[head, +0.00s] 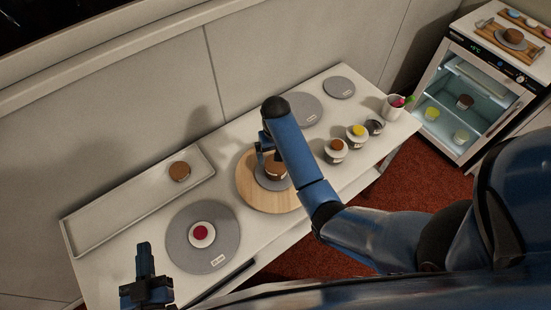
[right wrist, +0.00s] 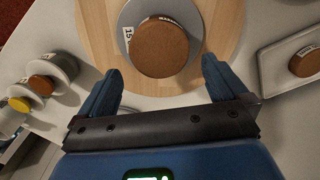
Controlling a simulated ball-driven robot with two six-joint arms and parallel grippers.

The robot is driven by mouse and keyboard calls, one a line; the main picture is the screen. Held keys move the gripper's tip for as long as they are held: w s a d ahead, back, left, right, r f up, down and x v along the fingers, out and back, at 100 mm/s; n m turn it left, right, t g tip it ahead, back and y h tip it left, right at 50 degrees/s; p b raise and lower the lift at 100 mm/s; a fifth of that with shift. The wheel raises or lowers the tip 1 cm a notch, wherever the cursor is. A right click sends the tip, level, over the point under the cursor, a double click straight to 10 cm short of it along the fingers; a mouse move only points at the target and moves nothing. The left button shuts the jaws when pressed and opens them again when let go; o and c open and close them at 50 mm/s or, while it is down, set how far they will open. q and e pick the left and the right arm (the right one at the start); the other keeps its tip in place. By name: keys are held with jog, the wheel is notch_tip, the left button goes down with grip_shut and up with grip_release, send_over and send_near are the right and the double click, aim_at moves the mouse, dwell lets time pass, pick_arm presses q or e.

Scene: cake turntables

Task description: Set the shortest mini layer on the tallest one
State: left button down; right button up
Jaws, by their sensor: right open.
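A brown mini layer (head: 276,168) sits on a grey disc on the round wooden board; it also shows in the right wrist view (right wrist: 161,47), with a label reading 15 beside it. A second brown layer (head: 180,171) sits in the long white tray; it also shows at the right of the wrist view (right wrist: 305,62). A red-topped piece (head: 200,232) stands on a grey turntable. My right gripper (right wrist: 161,66) is open and empty above the wooden board, its fingers on either side just short of the brown layer. My left gripper (head: 145,250) is at lower left, apart from everything; its opening is unclear.
The wooden board (head: 246,187) is mid-table, the white tray (head: 110,218) at back left. Small stands with brown (head: 336,146) and yellow (head: 357,131) tops are at right, near a cup (head: 394,106). A bare grey disc (head: 339,87) lies behind. A lit fridge (head: 470,97) stands beyond.

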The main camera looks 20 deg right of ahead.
notch_tip(320, 180, up, 8)
jog(key=p, duration=0.1)
jog(key=shift+p, duration=0.35)
jog(key=t, duration=0.4)
send_over(282, 167)
notch_tip(282, 167, down, 8)
jog(key=shift+r, duration=0.1)
jog(key=s+d+r+t, duration=0.1)
jog(key=s+d+t, duration=0.1)
jog(key=s+t, duration=0.3)
jog(key=s+d+r+t, duration=0.1)
jog(key=s+r+t, duration=0.15)
jog(key=s, duration=0.55)
jog(key=s+d+r+t, duration=0.1)
jog(key=s+r+t, duration=0.5)
jog(key=s+r, duration=0.4)
notch_tip(282, 167, up, 3)
jog(key=shift+s+d+r, duration=0.1)
jog(key=shift+s+d, duration=0.15)
jog(key=shift+s, duration=0.05)
